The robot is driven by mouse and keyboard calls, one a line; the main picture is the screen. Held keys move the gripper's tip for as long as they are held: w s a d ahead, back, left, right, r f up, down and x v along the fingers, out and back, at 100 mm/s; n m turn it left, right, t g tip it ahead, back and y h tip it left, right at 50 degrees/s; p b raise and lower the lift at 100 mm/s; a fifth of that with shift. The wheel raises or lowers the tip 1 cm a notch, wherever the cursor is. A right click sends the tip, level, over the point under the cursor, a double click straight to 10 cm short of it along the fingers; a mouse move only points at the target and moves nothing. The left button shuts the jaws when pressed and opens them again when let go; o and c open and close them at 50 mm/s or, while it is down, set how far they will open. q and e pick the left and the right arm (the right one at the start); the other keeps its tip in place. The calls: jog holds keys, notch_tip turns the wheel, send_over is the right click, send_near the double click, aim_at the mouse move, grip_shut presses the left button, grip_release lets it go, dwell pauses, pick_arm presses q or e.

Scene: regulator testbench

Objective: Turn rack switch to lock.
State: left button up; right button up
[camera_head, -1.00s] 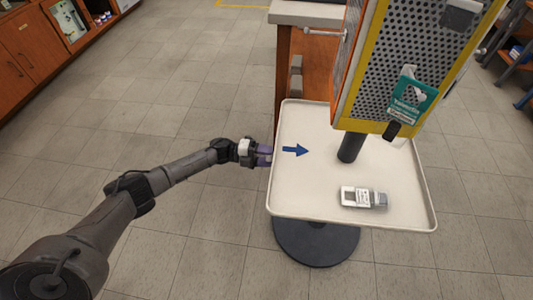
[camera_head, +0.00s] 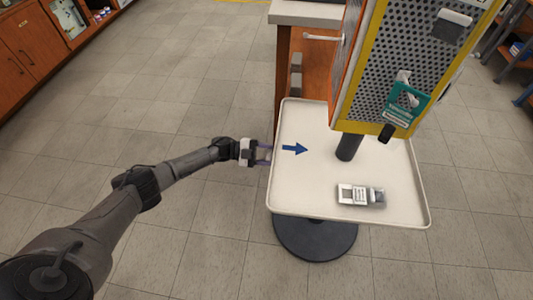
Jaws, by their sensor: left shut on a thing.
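The rack (camera_head: 400,70) is a perforated grey panel with yellow edges and an orange side, on a dark post above a white tray (camera_head: 300,200). A black knob-like part (camera_head: 386,133) hangs at its lower edge, below a green tag (camera_head: 408,103). I cannot tell for certain which part is the rack switch. My left gripper (camera_head: 265,153) is at the tray's left edge, beside a blue arrow (camera_head: 295,149) marked on the tray. Its purple fingers are shut on the tray's rim, well left of the black part. My right gripper is not in view.
A small grey and white device (camera_head: 360,194) lies on the tray's front part. The tray stands on a round black base (camera_head: 316,238). A wooden bench (camera_head: 305,18) is behind it. Cabinets (camera_head: 25,45) stand at the far left. The floor between is clear.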

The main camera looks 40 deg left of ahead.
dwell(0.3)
pick_arm(q)
jog(key=o, duration=0.7)
jog(key=shift+o, duration=1.1)
jog(key=p+v, duration=0.1)
jog(key=v, duration=1.3)
jog(key=shift+w, duration=0.1)
